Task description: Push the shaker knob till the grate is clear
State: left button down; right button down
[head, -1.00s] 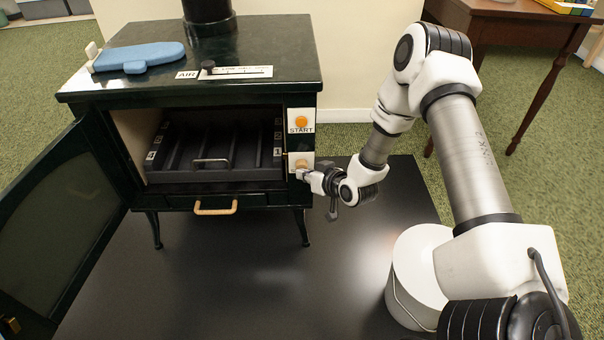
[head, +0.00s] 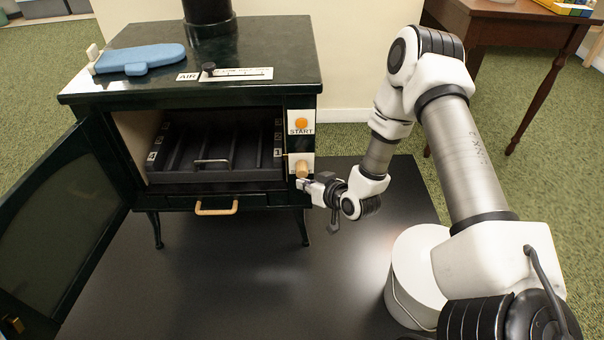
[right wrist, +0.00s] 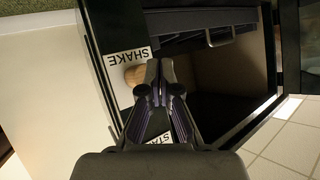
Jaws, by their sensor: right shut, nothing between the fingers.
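The shaker knob (head: 302,168) is a round wooden knob on the white plate at the right of the stove front, below the orange START button (head: 301,123). It also shows in the right wrist view (right wrist: 134,76), beside the SHAKE label (right wrist: 129,57). My right gripper (head: 303,184) is shut and empty, its tips just below the knob; whether they touch it I cannot tell. The shut fingers fill the middle of the wrist view (right wrist: 160,76). The dark grate (head: 236,152), with several bars, sits inside the open firebox. My left gripper is out of view.
The stove door (head: 68,215) stands open at the left. A blue mitt (head: 140,57) and an air slider (head: 238,73) are on the stove top. A white bucket (head: 412,265) stands beneath my right arm. The black floor plate is clear in front.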

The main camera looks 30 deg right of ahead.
dwell(0.4)
jog(key=shift+w, duration=0.15)
jog(key=shift+w+d, duration=0.2)
jog(key=shift+w, duration=0.05)
